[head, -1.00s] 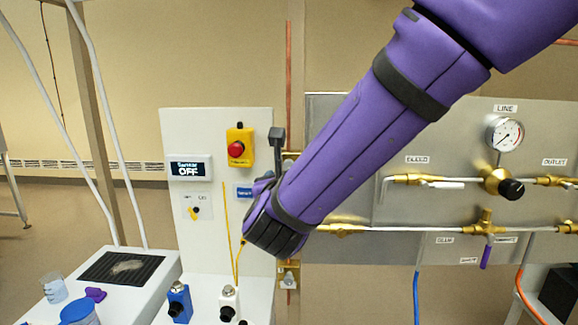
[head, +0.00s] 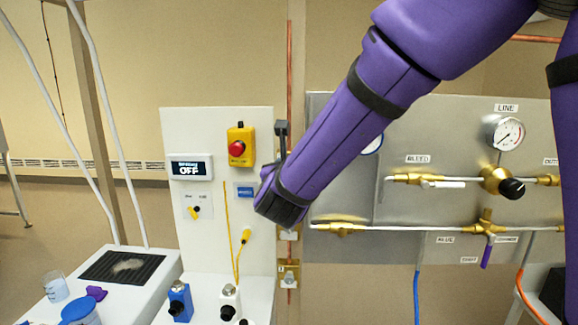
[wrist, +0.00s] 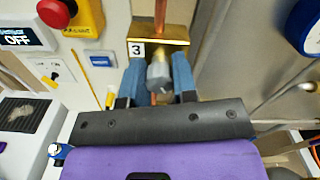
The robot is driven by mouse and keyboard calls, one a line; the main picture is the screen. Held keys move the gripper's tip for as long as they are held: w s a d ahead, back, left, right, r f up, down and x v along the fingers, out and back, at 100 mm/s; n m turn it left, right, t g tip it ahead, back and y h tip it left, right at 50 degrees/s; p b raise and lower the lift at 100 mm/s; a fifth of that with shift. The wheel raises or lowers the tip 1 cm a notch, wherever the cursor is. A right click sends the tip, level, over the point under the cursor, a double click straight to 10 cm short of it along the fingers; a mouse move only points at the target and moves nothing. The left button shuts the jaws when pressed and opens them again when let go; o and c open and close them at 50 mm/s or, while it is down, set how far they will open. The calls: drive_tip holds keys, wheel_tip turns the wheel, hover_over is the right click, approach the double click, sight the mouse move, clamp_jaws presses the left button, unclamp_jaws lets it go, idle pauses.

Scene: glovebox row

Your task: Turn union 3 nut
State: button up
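The union 3 nut (wrist: 158,76) is a grey hex fitting on a brass block with a "3" label (wrist: 136,49), in the upper middle of the wrist view. A copper pipe (wrist: 160,14) rises above it. My gripper (wrist: 157,64) has its two blue fingers on either side of the nut, one left and one right. The fingers look apart, with the nut between them; whether either one touches it is hard to tell. In the head view my purple arm hides the gripper and this nut.
A lower brass union (head: 288,275) sits on the same copper pipe (head: 289,75). Left is a white panel with a red stop button (head: 237,148) and an OFF display (head: 191,168). Right is a grey gas panel (head: 440,130) with valves and a gauge (head: 506,133).

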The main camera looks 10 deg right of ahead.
drive_tip(key=shift+c, duration=1.4)
drive_tip(key=shift+m, duration=3)
drive_tip(key=o, duration=0.9)
